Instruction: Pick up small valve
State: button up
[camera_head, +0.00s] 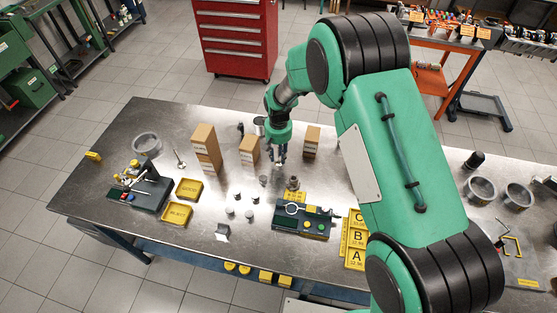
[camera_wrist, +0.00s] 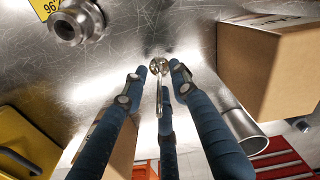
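The small valve (camera_wrist: 158,66) is shiny metal. In the wrist view its round head lies beyond my fingertips and its thin stem points back between my fingers. My gripper (camera_head: 280,155) reaches down over the middle of the bench in the head view. Its blue fingers (camera_wrist: 160,72) surround the valve in the wrist view, with the tips spread and small gaps beside the head. I see no clear grip on it. In the head view the valve is mostly hidden under my gripper. Another valve (camera_head: 180,158) stands on the bench to the left.
Cardboard boxes (camera_head: 206,147) stand left of my gripper, with another box (camera_head: 312,141) to its right. A flanged metal part (camera_head: 293,184) and a gauge device (camera_head: 303,219) are close in front. Yellow trays (camera_head: 189,189) and small cylinders (camera_head: 249,214) lie on the steel bench (camera_head: 100,190).

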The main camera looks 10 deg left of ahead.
jog(key=shift+f, duration=0.35)
dwell(0.3)
grip_shut()
